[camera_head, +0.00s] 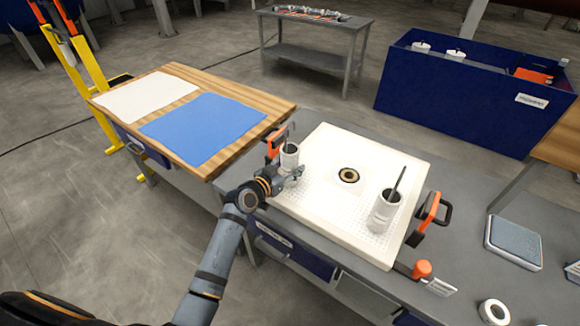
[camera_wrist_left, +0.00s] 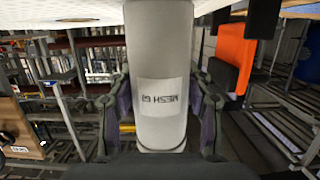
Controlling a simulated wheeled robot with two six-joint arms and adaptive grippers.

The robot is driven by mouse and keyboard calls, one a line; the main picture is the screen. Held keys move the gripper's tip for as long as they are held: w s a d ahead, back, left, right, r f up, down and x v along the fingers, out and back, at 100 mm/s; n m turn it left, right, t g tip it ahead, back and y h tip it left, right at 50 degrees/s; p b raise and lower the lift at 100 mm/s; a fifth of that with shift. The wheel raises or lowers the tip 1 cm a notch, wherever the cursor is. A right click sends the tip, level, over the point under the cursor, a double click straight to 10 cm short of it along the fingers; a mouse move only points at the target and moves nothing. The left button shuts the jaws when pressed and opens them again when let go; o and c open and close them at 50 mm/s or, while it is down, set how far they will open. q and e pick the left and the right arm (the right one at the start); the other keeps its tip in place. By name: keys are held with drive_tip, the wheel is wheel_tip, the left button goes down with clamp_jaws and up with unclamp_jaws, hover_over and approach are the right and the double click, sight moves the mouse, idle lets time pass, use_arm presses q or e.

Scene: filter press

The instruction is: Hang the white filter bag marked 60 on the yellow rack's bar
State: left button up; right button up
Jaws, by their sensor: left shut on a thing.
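A white cylindrical filter bag (camera_head: 290,155) with a thin dark hook on top is upright at the left corner of the white perforated plate. It also shows in the left wrist view (camera_wrist_left: 160,55), where its upside-down label appears to read MESH 60. My left gripper (camera_head: 287,178) is shut on its side, with a finger on each side in the wrist view. Whether the bag touches the plate is unclear. The yellow rack (camera_head: 92,68) stands at the far left, with red and grey things at its top; its bar is not clear. My right gripper is not in view.
A second white bag (camera_head: 383,214) with a dark stem stands on the white plate (camera_head: 330,215). The wooden table (camera_head: 262,108), with white and blue sheets, lies between plate and rack. Orange clamps (camera_head: 428,206) flank the plate. A blue bin (camera_head: 470,105) stands behind right.

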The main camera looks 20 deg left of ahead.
sight(284, 158)
use_arm(q)
drive_tip(key=shift+r+p, duration=2.15)
drive_tip(key=shift+r, duration=0.45)
drive_tip(key=shift+f, duration=0.1)
